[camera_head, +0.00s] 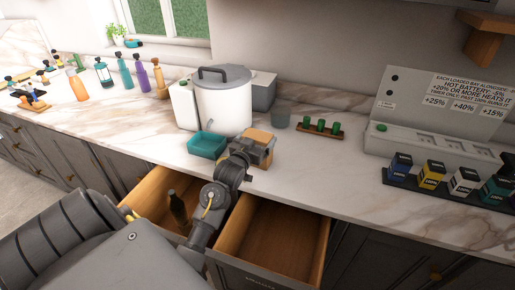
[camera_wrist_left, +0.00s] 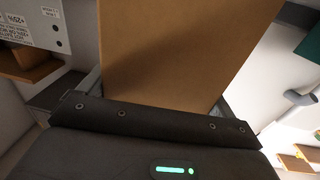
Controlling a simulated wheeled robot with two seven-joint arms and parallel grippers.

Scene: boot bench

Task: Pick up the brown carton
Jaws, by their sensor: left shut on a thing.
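The brown carton (camera_head: 257,136) is at the counter's front edge, just in front of the large white pot, partly hidden by my left gripper. My left gripper (camera_head: 250,150) reaches over the open drawers and is shut on the carton. In the left wrist view the carton (camera_wrist_left: 185,50) fills the middle between the fingers. I cannot tell whether its base touches the counter. My right gripper is not in view.
A teal bin (camera_head: 207,145) stands close left of the carton, with the white pot (camera_head: 222,105) behind. Two open drawers (camera_head: 270,238) lie below, one holding a dark bottle (camera_head: 178,207). A green-vial rack (camera_head: 320,128) and a battery charger (camera_head: 440,140) stand to the right.

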